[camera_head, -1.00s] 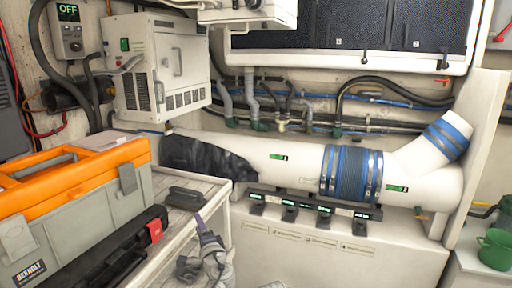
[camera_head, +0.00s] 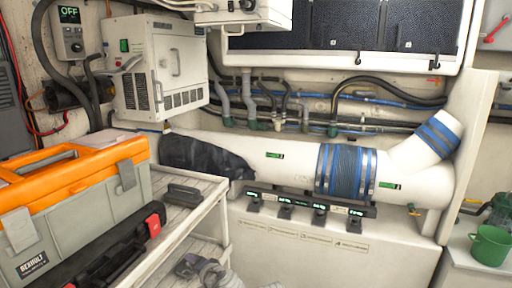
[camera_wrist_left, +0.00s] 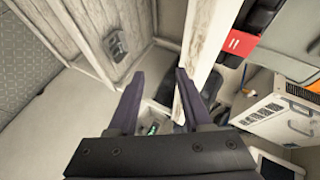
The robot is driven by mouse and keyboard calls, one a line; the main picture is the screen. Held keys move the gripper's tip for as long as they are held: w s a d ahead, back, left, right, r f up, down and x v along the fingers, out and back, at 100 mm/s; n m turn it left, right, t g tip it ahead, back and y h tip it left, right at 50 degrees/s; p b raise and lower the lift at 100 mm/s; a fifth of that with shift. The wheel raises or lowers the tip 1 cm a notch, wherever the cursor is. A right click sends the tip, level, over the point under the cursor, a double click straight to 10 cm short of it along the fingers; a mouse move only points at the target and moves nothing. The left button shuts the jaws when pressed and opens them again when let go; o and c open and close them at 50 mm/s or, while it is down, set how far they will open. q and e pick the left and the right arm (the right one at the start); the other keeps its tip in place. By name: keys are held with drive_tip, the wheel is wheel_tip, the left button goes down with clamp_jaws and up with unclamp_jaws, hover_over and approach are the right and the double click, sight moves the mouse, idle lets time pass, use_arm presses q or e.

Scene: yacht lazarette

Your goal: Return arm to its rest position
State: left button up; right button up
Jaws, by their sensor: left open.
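My right gripper is in neither current view.
The shelf unit (camera_head: 210,190) carries an orange and grey toolbox (camera_head: 75,210) and a black case with a red latch (camera_head: 154,225). A large white pipe with a blue sleeve (camera_head: 345,172) runs along the back.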

use_arm(q)
drive_tip(key=s+d+f+n+g+h, duration=0.1)
drive_tip(key=s+d+f+g+h, duration=0.2)
drive_tip(key=s+d+f+g, duration=0.45)
drive_tip(key=s+d+f+n+g+h, duration=0.25)
drive_tip(key=s+d+f+h, duration=0.2)
drive_tip(key=s, duration=0.65)
wheel_tip(320, 180, up, 12)
drive_tip(key=p, duration=1.2)
drive_tip(key=shift+s+d+m, duration=0.35)
drive_tip(key=shift+d, duration=0.1)
drive_tip(key=shift+y, duration=0.25)
